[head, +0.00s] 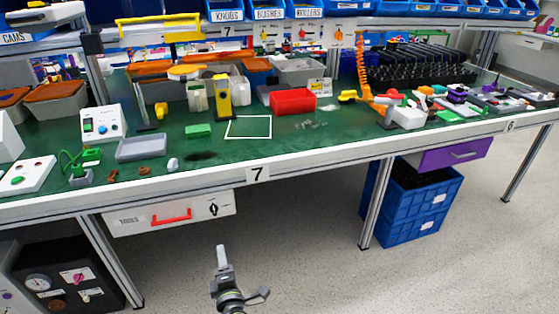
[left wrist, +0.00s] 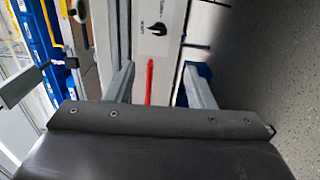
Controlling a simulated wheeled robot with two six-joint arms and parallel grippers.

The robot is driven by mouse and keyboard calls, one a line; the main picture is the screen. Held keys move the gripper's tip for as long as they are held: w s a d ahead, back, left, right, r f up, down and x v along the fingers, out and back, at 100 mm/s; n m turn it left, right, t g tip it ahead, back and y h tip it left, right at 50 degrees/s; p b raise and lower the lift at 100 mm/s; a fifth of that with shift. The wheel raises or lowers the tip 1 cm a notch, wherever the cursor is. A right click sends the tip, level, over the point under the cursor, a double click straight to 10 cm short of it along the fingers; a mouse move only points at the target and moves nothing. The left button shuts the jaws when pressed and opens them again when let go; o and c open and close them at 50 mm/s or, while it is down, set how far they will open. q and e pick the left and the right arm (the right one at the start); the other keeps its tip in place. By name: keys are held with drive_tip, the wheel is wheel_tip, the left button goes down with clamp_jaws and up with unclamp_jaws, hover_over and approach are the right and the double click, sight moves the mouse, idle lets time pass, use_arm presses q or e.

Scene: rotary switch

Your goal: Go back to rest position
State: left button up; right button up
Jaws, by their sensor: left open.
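My left gripper (head: 243,271) is low in the head view, over the floor in front of the workbench and below the drawer. In the left wrist view its two fingers (left wrist: 160,82) stand apart with nothing held between them. A black rotary switch (head: 213,209) sits on the white drawer front (head: 135,220), right of a red handle (head: 171,216). The switch also shows at the top of the left wrist view (left wrist: 157,28). The red handle appears between the fingers there, apart from them. My right gripper is in neither view.
The green-topped workbench (head: 340,128) holds trays, a red bin (head: 293,101) and small parts. Blue crates (head: 412,205) stand under its right side. A black panel with knobs (head: 65,276) is at lower left. The floor (head: 330,270) around the gripper is clear.

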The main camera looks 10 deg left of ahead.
use_arm(q)
drive_tip(key=s+d+f+m+g+h, duration=0.1)
drive_tip(key=s+f+m+h, duration=0.4)
drive_tip(key=f, duration=0.3)
drive_tip(key=s+d+f+m+g+h, duration=0.1)
drive_tip(key=s+d+f+m+h, duration=0.2)
drive_tip(key=f+m, duration=0.55)
drive_tip(key=s+a+f+m+g+h, duration=0.15)
drive_tip(key=s+f+m+g, duration=0.45)
drive_tip(key=s+f, duration=0.8)
drive_tip(key=s+a+f+m+g+y, duration=0.1)
drive_tip(key=s+a+m+g, duration=0.15)
drive_tip(key=s, duration=0.75)
drive_tip(key=s+a+f+m+g+y, duration=0.15)
drive_tip(key=s+a+g, duration=0.25)
drive_tip(key=s, duration=0.6)
drive_tip(key=s+d+r+h+p, duration=0.1)
drive_tip(key=s+r+p, duration=0.2)
drive_tip(key=r+p, duration=0.4)
drive_tip(key=p, duration=0.5)
drive_tip(key=shift+s+r, duration=0.25)
drive_tip(key=shift+r, duration=0.05)
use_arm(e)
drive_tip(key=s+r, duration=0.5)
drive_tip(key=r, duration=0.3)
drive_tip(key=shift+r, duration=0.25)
